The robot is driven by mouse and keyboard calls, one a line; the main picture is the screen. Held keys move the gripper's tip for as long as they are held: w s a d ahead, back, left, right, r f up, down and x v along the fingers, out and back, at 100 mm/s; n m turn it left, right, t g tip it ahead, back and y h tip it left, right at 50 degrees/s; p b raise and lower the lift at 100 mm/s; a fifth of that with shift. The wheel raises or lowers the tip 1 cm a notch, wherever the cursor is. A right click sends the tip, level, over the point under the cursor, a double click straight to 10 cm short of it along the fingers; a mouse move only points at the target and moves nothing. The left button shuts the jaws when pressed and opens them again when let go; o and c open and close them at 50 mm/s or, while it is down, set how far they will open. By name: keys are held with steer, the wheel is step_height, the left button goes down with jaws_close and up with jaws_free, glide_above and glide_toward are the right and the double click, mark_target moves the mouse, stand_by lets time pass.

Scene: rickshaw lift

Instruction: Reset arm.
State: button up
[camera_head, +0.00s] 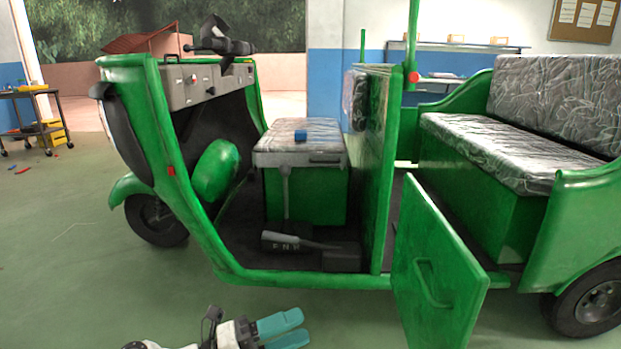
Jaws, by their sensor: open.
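My gripper (294,329) is at the bottom of the view, low in front of the rickshaw. Its two teal fingers point right and stand apart, with nothing seen between them. The lower finger is partly cut off by the picture's edge. My arm comes in from the bottom left and is mostly out of view. The green rickshaw (330,281) stands behind the gripper, with clear floor showing between them.
The rickshaw's green rear door (435,270) swings open toward me, right of my gripper. A blue block (300,135) lies on the driver's seat (270,142). A cart (42,130) stands at far left, with small items on the floor nearby.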

steer(key=w+d+r+n+t+y, duration=0.4)
steer(key=w+d+n+t+y, duration=0.5)
steer(key=n+t, duration=0.6)
steer(key=s+d+f+n+g+y, duration=0.1)
steer(key=s+f+n+g+y, duration=0.1)
steer(key=f+n+y, duration=0.5)
steer(key=s+d+f+n+g+y, duration=0.15)
steer(key=f+n+y, duration=0.25)
steer(key=n+y, duration=0.5)
steer(key=s+d+f+n+g+h+p, duration=0.1)
steer(key=s+d+f+n+g+h, duration=0.1)
steer(key=s+d+f+g, duration=0.75)
steer(key=s+d+f+m+g+h, duration=0.1)
steer(key=s+d+f+g+h, duration=0.15)
steer(key=s, duration=0.75)
steer(key=s+d+f+m+g+h, duration=0.1)
steer(key=s+d+f+g, duration=0.2)
steer(key=s, duration=0.6)
steer(key=s+d+f+g+h, duration=0.1)
steer(key=s+d+g, duration=0.25)
steer(key=s, duration=0.65)
step_height(320, 180, up, 38)
steer(key=p, duration=3.8)
steer(key=shift+d+r+t+p, duration=0.15)
steer(key=shift+r+t+p, duration=0.1)
steer(key=shift+t+p, duration=0.15)
